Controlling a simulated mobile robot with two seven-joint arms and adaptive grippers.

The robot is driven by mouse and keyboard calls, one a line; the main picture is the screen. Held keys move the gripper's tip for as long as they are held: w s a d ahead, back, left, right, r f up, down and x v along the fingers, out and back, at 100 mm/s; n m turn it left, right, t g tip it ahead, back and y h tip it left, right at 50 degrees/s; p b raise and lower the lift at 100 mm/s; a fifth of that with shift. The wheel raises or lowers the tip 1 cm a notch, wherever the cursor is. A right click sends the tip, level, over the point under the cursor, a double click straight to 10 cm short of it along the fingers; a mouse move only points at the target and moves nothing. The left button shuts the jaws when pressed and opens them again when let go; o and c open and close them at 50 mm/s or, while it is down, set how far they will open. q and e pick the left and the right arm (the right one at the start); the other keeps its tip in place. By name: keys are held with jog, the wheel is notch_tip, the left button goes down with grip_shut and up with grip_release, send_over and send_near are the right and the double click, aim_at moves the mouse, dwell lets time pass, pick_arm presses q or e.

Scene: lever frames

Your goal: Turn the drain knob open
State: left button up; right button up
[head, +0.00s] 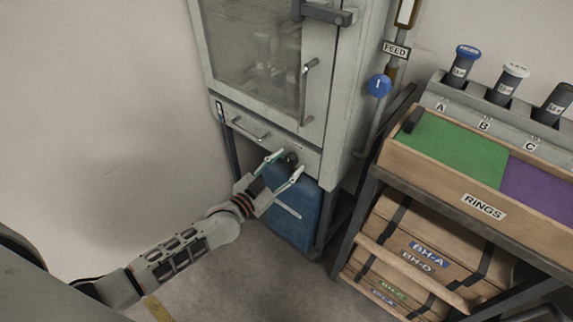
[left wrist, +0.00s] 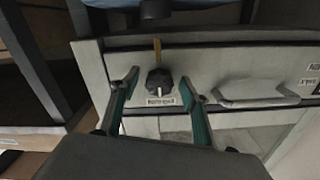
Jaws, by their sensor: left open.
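The drain knob (head: 291,158) is a small dark round knob on the grey front panel below the cabinet door. In the left wrist view the knob (left wrist: 160,82) is black, with a pale mark on it and a small label beside it. My left gripper (head: 290,162) is open and faces the panel. In the left wrist view its two fingers (left wrist: 160,76) stand on either side of the knob, with gaps to both. I cannot tell how far the fingertips reach along it. My right gripper is in neither view.
A drawer-like handle (head: 250,130) sits left of the knob. A blue bin (head: 292,215) stands below. A vertical door handle (head: 307,90) is above. A rack with a wooden RINGS tray (head: 482,207) stands to the right. The floor at front left is clear.

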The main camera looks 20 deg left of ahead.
pick_arm(q)
jog(key=c, duration=1.1)
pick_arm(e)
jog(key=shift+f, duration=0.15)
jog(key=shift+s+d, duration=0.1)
